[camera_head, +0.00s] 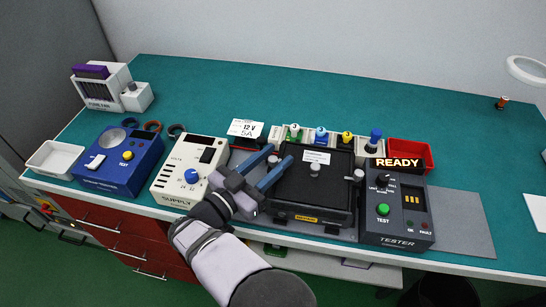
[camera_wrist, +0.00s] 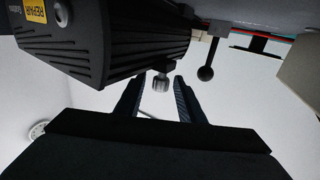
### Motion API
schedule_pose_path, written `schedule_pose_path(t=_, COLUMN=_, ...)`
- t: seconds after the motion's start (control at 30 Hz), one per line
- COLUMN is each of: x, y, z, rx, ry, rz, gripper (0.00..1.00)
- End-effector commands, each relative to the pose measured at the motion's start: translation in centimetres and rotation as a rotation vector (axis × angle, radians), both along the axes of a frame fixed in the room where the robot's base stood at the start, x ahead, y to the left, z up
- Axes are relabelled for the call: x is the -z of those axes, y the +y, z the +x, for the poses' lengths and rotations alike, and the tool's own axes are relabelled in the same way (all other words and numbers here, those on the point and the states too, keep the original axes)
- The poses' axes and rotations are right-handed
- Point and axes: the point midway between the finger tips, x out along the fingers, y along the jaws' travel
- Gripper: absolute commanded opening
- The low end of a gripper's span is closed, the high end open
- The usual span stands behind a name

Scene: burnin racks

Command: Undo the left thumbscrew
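The black unit (camera_head: 310,195) lies on the bench with a yellow label on its front edge; it also shows upside down in the wrist view (camera_wrist: 95,60). The left thumbscrew (camera_head: 272,160) is a small grey knob at the unit's left side. In the wrist view the thumbscrew (camera_wrist: 161,84) shows between the two fingertips, with a gap on each side. My gripper (camera_head: 280,153) is open around it, its blue fingers reaching over the unit's left edge; the fingers (camera_wrist: 161,77) do not appear to touch the knob. The right thumbscrew (camera_head: 358,175) stands at the unit's right side.
The cream supply box (camera_head: 188,170) stands close left of my gripper, with the blue device (camera_head: 118,160) beyond it. The tester (camera_head: 397,215) is right of the unit. Several coloured plugs (camera_head: 320,136) and a red bin (camera_head: 410,152) line the back. A ball-ended lever (camera_wrist: 206,73) hangs near the right finger.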

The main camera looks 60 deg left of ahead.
Motion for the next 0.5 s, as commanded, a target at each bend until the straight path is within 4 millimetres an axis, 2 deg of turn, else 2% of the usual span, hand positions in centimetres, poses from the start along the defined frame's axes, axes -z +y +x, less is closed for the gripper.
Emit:
schedule_pose_path(t=0.2, x=0.03, y=0.01, z=0.01, rx=0.0, ry=0.0, rz=0.0, gripper=0.33)
schedule_pose_path(t=0.33, x=0.03, y=0.0, z=0.0, rx=0.0, ry=0.0, rz=0.0, gripper=0.02)
schedule_pose_path(t=0.5, x=0.02, y=-0.01, z=-0.01, rx=-0.001, ry=0.0, rz=0.0, gripper=0.0)
